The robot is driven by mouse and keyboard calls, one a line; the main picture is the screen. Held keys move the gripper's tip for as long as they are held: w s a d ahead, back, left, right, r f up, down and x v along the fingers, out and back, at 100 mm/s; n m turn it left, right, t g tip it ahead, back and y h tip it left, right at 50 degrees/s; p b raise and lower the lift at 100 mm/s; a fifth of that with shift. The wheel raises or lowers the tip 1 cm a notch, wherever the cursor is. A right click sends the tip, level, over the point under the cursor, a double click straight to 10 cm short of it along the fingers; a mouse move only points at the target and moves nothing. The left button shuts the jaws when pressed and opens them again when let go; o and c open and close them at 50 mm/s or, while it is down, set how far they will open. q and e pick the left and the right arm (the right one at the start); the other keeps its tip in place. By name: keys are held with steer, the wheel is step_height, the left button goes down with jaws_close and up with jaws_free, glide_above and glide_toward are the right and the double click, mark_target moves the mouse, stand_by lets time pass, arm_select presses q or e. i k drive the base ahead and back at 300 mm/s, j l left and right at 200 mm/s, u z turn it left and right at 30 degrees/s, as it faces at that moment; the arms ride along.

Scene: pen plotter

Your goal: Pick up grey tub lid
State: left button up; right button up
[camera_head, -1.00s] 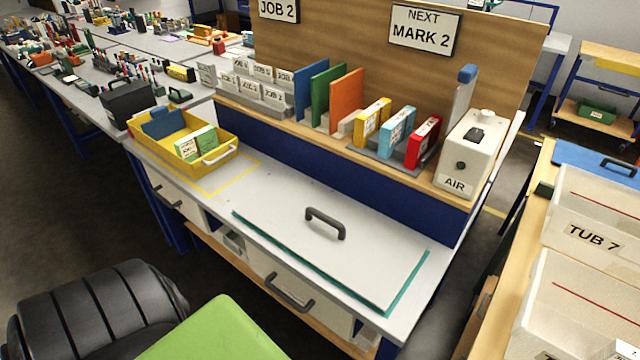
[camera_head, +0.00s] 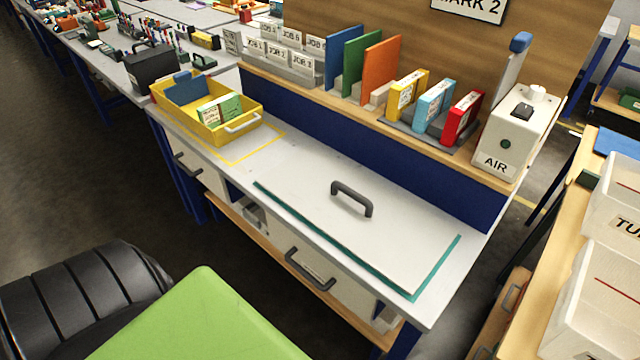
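A flat light grey lid (camera_head: 385,234) with a dark arched handle (camera_head: 351,198) lies on the workbench top. A teal edge (camera_head: 330,243) shows along its front and right sides. It lies in front of the dark blue riser of the shelf. Neither of my grippers is in view.
A yellow tray (camera_head: 245,124) with green-white boxes and a blue item stands at the bench's left. Coloured boards and boxes and a white AIR unit (camera_head: 514,131) stand on the shelf (camera_head: 330,97). Clear tubs (camera_head: 590,300) are at right. A black chair (camera_head: 80,300) and green surface (camera_head: 200,320) are in front.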

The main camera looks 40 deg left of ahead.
mark_target(403, 241)
steer(key=i+j+u, duration=0.1)
steer(key=u, duration=0.35)
steer(key=i+j+u, duration=0.15)
steer(key=j+u, duration=0.15)
steer(key=u, duration=0.15)
steer(key=i+l+z, duration=0.25)
steer(key=z, duration=0.15)
